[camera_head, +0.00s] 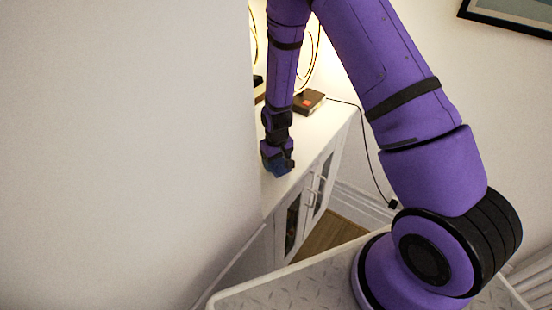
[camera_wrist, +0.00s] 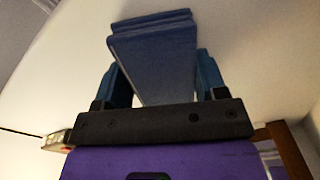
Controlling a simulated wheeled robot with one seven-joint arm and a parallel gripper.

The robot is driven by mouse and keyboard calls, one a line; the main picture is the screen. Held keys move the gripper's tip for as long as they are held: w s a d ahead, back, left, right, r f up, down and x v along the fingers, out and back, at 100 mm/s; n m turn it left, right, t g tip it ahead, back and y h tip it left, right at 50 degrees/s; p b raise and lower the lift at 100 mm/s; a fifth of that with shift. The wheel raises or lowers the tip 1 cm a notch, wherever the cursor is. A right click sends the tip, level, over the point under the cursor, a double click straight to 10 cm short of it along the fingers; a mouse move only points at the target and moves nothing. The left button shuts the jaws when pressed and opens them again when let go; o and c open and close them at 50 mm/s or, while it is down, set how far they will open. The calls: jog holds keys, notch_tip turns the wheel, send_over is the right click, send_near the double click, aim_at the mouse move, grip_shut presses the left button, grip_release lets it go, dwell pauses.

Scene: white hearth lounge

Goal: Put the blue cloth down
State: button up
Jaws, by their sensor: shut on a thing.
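The blue cloth (camera_wrist: 155,55) is a folded, layered blue bundle in the wrist view. My gripper (camera_wrist: 160,80) is shut on it, with one blue finger on each side, and the cloth extends out past the fingertips. In the head view my gripper (camera_head: 278,166) is at the near end of the white cabinet top (camera_head: 310,143), pointing down. Only a small dark blue patch shows there, and I cannot separate cloth from fingers. Whether the cloth touches the cabinet top is not clear.
A small dark box with an orange mark (camera_head: 309,101) stands farther back on the cabinet, beside a lit lamp with yellow loops. A black cable (camera_head: 366,140) hangs over the cabinet's right edge. A white wall (camera_head: 130,150) closes off the left. The cabinet top right of my gripper is clear.

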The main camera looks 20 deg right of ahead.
jog(key=shift+f, duration=0.1)
jog(key=o, duration=0.9)
jog(key=shift+o, duration=0.2)
